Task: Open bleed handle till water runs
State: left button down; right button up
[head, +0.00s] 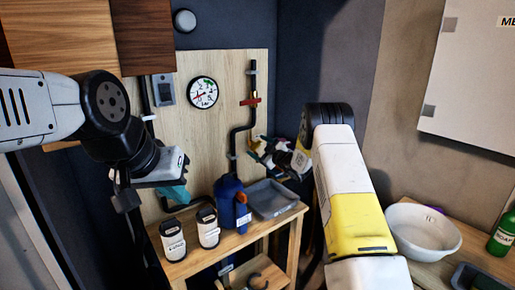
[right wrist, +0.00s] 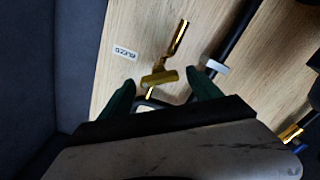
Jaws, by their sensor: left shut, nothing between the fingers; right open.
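The brass bleed handle (right wrist: 179,40) shows in the right wrist view against the wooden board, beside a small label (right wrist: 126,51) that seems to read BLEED. Its lower cross piece lies between the tips of my right gripper (right wrist: 163,88), which is open with a green finger on each side. I cannot tell whether either finger touches it. In the head view my right gripper (head: 262,150) is at the lower right of the board and hides the handle. My left gripper (head: 174,192) is shut and empty, above the bottles on the bench. No running water shows.
A dial gauge (head: 202,93) and a black pipe with a red handle (head: 250,102) are on the board. Below, a wooden bench (head: 185,268) holds two labelled bottles (head: 173,240), a blue jug (head: 230,204) and a grey tray (head: 280,198). A white basin (head: 423,232) stands at right.

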aim_at(255, 145)
jog(key=v, duration=0.7)
jog(key=shift+s+d, duration=0.2)
jog(key=shift+s, duration=0.1)
jog(key=x, duration=1.2)
jog(key=shift+w+d+f, duration=0.1)
jog(key=shift+f, duration=0.05)
jog(key=shift+c, duration=0.2)
jog(key=c, duration=1.3)
jog(key=shift+n, duration=0.8)
jog(key=shift+c, duration=0.2)
